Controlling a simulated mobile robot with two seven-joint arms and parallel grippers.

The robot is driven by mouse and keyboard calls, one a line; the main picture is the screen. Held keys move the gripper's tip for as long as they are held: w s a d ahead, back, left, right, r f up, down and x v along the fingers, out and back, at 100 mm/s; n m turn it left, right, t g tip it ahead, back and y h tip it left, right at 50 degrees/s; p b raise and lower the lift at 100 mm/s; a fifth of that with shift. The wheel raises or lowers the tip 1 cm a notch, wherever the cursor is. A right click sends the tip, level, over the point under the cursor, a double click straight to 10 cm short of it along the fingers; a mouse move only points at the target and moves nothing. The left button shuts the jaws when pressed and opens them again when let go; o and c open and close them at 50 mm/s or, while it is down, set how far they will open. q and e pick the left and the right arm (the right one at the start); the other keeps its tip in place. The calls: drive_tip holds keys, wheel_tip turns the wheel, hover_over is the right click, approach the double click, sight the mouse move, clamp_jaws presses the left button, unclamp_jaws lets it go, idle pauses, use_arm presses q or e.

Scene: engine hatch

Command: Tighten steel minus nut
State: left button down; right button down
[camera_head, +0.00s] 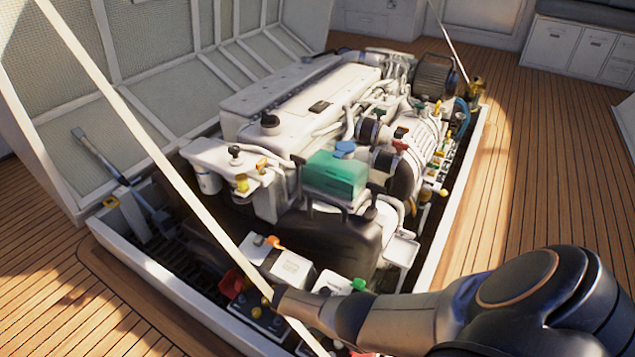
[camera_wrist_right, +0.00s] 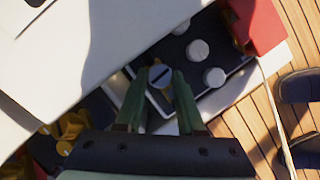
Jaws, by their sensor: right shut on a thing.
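In the right wrist view, the steel minus nut (camera_wrist_right: 161,75) is a small round grey head with a dark slot across it and a yellowish rim. It sits at the edge of a black battery (camera_wrist_right: 220,56). My right gripper (camera_wrist_right: 159,84) has its two green fingers on either side of the nut, shut on it. In the head view my right arm (camera_head: 400,318) reaches in from the lower right over the front of the engine bay; the nut cannot be made out there. My left gripper is in neither view.
White round caps (camera_wrist_right: 197,50) and a red cover (camera_wrist_right: 262,25) stand close by the fingers. Yellow fittings (camera_wrist_right: 70,127) lie at lower left. In the head view the white engine (camera_head: 300,95) fills the bay behind; a thin pale strut (camera_head: 150,140) crosses diagonally.

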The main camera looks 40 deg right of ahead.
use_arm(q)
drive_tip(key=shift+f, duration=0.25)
use_arm(e)
drive_tip(key=shift+m, duration=0.5)
drive_tip(key=c, duration=0.5)
unclamp_jaws()
use_arm(q)
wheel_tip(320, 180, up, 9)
drive_tip(key=p, duration=0.8)
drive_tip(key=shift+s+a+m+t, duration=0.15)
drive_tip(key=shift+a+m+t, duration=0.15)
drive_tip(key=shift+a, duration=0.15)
use_arm(e)
drive_tip(key=v, duration=1.2)
drive_tip(key=shift+w+r, duration=0.2)
drive_tip(key=shift+w, duration=0.1)
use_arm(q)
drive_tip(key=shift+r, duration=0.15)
